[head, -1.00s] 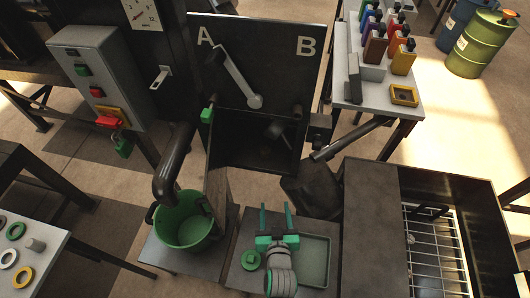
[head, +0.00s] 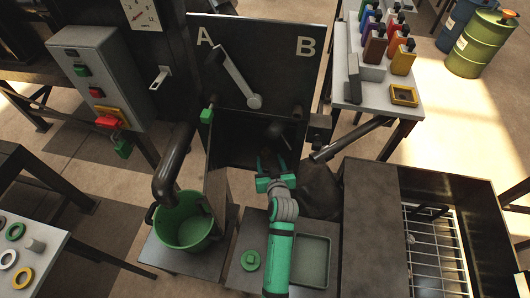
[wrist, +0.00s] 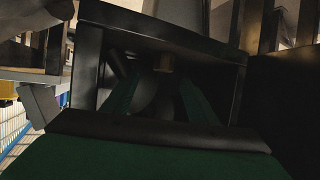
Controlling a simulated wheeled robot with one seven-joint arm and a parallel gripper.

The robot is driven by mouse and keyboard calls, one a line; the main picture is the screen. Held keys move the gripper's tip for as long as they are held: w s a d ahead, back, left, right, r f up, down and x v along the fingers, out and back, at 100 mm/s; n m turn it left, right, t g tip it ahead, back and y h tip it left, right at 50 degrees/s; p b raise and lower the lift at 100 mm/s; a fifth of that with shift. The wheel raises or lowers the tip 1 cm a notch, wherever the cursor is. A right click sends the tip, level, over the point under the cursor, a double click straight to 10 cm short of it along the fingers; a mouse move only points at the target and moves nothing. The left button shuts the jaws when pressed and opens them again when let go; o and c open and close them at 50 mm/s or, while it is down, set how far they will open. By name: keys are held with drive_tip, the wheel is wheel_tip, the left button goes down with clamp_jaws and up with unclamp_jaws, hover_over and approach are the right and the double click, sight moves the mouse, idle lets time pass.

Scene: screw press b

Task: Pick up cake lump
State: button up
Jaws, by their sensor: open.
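My gripper (head: 272,165) is open, its two green fingers reaching forward into the dark open box of the press (head: 254,95), below the panel marked A and B. In the wrist view the fingers of my gripper (wrist: 157,85) stand apart inside a dark frame. A dark rounded shape (wrist: 158,103) shows between them; I cannot tell whether it is the cake lump. No cake lump can be made out clearly in either view, as the inside of the box is in deep shadow.
A green bucket (head: 183,236) stands under a dark pipe at the left. A green tray (head: 312,262) and a small green round piece (head: 250,260) lie on the front table. A dark bulky shape (head: 320,190) stands right of my gripper.

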sight(265, 150)
drive_tip(key=shift+a+x, duration=0.15)
drive_tip(key=shift+x, duration=1.35)
drive_tip(key=shift+a+x, duration=0.2)
drive_tip(key=shift+x, duration=1.25)
drive_tip(key=shift+r, duration=0.15)
drive_tip(key=c, duration=1.2)
